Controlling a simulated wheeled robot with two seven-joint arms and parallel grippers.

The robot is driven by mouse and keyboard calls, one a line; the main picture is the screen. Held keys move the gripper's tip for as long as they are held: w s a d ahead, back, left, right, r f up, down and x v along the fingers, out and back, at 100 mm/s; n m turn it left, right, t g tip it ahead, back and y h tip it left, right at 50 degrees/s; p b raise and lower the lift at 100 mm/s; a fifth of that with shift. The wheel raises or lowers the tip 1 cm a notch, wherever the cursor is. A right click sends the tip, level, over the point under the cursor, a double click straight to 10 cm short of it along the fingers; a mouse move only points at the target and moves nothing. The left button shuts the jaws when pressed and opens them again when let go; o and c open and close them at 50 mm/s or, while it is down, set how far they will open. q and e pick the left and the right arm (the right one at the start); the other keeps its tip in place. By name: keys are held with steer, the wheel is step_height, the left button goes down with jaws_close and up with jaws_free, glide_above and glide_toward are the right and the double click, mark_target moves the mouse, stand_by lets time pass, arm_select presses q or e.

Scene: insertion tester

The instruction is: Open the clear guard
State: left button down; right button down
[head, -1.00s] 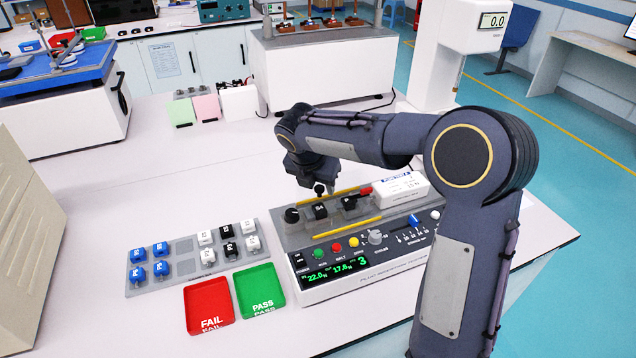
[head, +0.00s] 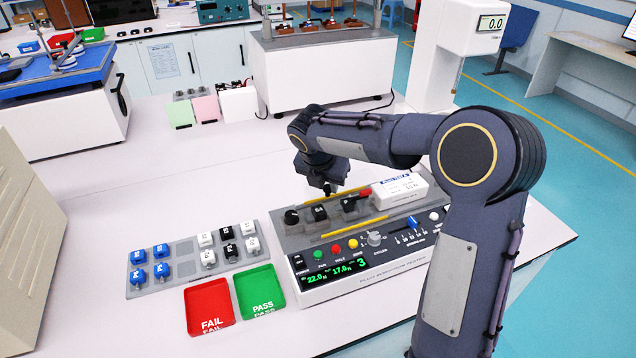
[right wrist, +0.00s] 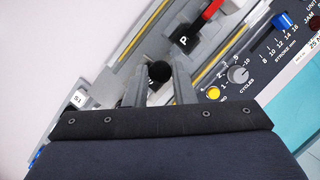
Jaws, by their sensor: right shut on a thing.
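The insertion tester (head: 375,272) stands on the bench, with yellow strips (head: 352,229) along its grey top bed. The clear guard's panel is too transparent to make out. My right gripper (head: 328,187) is over the far side of the bed, behind the black S4 block. In the right wrist view its two fingers (right wrist: 158,86) are shut on a black ball knob (right wrist: 158,70). The black P block (right wrist: 184,41) with a red part (right wrist: 212,10) lies beyond the knob. The knob's mount is mostly hidden. My left gripper is not in view.
A rack (head: 178,285) of blue, white and black plugs stands left of the tester. A red FAIL tray (head: 208,305) and a green PASS tray (head: 260,290) lie in front. A white box (head: 398,190) sits at the tester's back right.

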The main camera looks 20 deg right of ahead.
steer(key=d+p, duration=0.1)
steer(key=d, duration=0.4)
steer(key=d+p, duration=0.2)
steer(key=d, duration=0.3)
steer(key=s+d+p, duration=0.1)
steer(key=d+p, duration=0.1)
steer(key=d, duration=0.3)
steer(key=shift+d+r, duration=0.1)
steer(key=shift+d+p, duration=0.4)
steer(key=shift+d, duration=0.15)
steer(key=c, duration=1.2)
jaws_free()
steer(key=shift+c, duration=0.2)
steer(key=b+v, duration=0.1)
steer(key=v, duration=0.6)
steer(key=shift+a+r, duration=0.2)
steer(key=shift+r, duration=0.05)
steer(key=shift+s, duration=0.1)
